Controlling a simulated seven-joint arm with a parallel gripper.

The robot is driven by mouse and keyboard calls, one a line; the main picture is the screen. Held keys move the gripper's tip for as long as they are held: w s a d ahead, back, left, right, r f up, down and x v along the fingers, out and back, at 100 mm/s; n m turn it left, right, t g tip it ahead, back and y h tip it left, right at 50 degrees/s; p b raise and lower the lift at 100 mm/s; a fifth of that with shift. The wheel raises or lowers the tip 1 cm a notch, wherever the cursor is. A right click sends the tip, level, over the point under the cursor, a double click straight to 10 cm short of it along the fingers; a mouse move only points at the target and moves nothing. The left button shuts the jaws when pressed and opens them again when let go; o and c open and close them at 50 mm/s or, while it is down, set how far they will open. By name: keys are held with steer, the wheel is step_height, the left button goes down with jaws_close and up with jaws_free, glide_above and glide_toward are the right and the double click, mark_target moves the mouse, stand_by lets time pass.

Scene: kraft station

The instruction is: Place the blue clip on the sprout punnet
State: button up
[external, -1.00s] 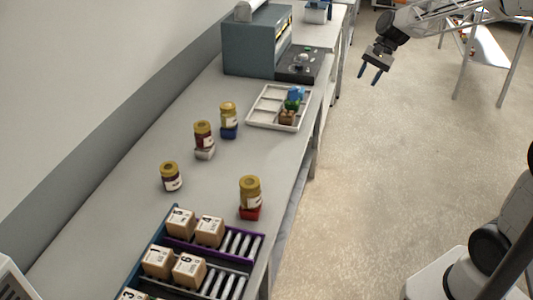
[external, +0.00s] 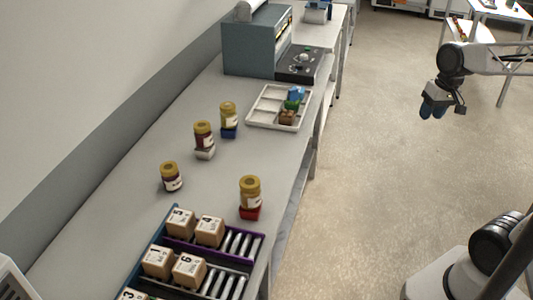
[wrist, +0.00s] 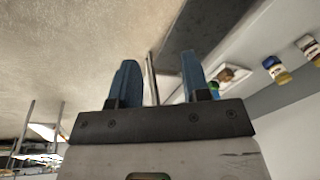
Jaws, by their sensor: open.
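A small blue item (external: 297,93), which looks like the blue clip, lies in the white divided tray (external: 263,122) on the bench. Just in front of it in the tray are a green item (external: 291,105) and a small brown block-like item (external: 287,117). I cannot tell clearly which of these is the sprout punnet. My gripper (external: 432,112) hangs over the floor, well to the right of the bench and apart from everything. In the wrist view its two blue fingers (wrist: 158,82) stand apart with nothing between them.
A rack (external: 214,257) with numbered boxes is at the near end. A grey machine (external: 254,47) stands behind the tray. The floor between bench and arm is clear.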

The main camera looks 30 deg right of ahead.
steer(key=s+d+f+n+t+h, duration=0.1)
steer(key=s+f+n, duration=0.1)
steer(key=s, duration=0.4)
steer(key=shift+s+d, duration=0.25)
steer(key=shift+s, duration=0.1)
steer(key=shift+f, duration=0.1)
stand_by(0.9)
